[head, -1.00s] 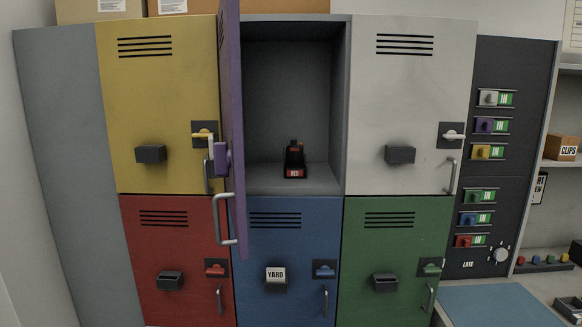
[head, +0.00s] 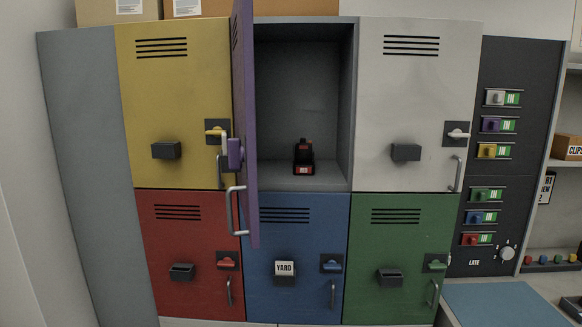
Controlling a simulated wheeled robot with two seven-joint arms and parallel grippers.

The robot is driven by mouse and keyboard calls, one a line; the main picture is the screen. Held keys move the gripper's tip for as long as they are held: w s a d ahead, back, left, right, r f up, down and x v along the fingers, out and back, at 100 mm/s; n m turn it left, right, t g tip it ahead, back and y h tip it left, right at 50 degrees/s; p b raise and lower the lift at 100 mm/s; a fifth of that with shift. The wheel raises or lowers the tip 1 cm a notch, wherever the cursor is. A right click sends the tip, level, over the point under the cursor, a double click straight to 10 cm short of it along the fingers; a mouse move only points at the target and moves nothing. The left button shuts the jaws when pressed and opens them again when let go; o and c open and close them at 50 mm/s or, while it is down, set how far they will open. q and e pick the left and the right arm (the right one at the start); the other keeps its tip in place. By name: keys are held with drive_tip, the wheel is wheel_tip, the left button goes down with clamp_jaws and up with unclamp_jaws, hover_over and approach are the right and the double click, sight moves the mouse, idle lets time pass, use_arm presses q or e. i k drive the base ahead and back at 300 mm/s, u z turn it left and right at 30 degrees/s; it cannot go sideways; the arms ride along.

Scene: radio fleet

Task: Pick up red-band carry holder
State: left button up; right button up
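The red-band carry holder (head: 303,158) is a small black holder with a red band at its base. It stands upright on the floor of the open upper middle locker (head: 335,182), near the middle of the compartment. Its purple door (head: 243,120) is swung open toward me, edge-on, at the left of the opening. Neither gripper shows in the head view.
Shut lockers surround it: yellow (head: 180,100), white (head: 415,90), red (head: 190,240), blue (head: 300,235) and green (head: 400,235). The open door and its handle (head: 236,210) jut out left of the opening. A dark switch panel (head: 515,70) and a blue mat (head: 505,303) are at the right.

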sight(304, 156)
drive_tip(key=u, duration=0.5)
drive_tip(key=k, duration=1.2)
drive_tip(key=z, duration=0.25)
drive_tip(key=i, duration=0.7)
drive_tip(key=z, duration=0.5)
drive_tip(key=i, duration=0.9)
drive_tip(key=u, duration=0.5)
